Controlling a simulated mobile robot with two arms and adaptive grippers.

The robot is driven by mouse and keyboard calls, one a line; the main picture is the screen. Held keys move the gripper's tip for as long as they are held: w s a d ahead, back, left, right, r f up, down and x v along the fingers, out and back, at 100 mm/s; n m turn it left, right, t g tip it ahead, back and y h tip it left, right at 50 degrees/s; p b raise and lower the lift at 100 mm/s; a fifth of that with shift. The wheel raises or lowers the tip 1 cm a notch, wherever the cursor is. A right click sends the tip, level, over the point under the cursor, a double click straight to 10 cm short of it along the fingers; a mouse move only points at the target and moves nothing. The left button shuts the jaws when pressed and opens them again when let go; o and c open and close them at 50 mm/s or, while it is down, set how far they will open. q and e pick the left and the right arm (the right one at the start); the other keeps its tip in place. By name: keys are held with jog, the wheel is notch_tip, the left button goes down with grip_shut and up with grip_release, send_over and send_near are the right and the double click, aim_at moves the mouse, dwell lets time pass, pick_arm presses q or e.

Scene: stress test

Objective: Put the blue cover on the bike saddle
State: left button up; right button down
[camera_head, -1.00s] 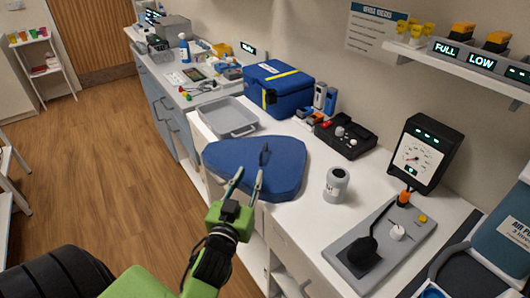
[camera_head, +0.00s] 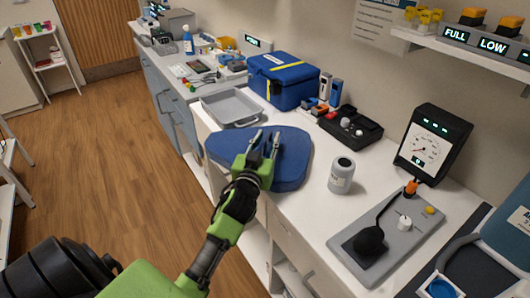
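The blue cover (camera_head: 292,172) is a wide, rounded, saddle-shaped piece lying on the white counter. A small upright tab stood near its middle earlier; my gripper now largely hides that spot. I cannot tell whether a bike saddle is under the cover; no separate saddle shows. My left gripper (camera_head: 266,137), on a green arm, is over the middle of the cover with its two fingers apart. I cannot tell whether the fingertips touch the cover or the tab. My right gripper is not in view.
A grey tray (camera_head: 231,121) and a blue case (camera_head: 282,93) stand behind the cover. A grey canister (camera_head: 341,176) stands to its right. A black tray (camera_head: 352,143), a gauge box (camera_head: 433,143) and a grey lever panel (camera_head: 412,222) are farther right. Bare counter surrounds the canister.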

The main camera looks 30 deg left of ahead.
pick_arm(q)
jog(key=shift+w+a, duration=0.15)
jog(key=shift+w, duration=0.25)
jog(key=shift+s+r, duration=0.1)
jog(key=shift+c, duration=0.3)
grip_shut()
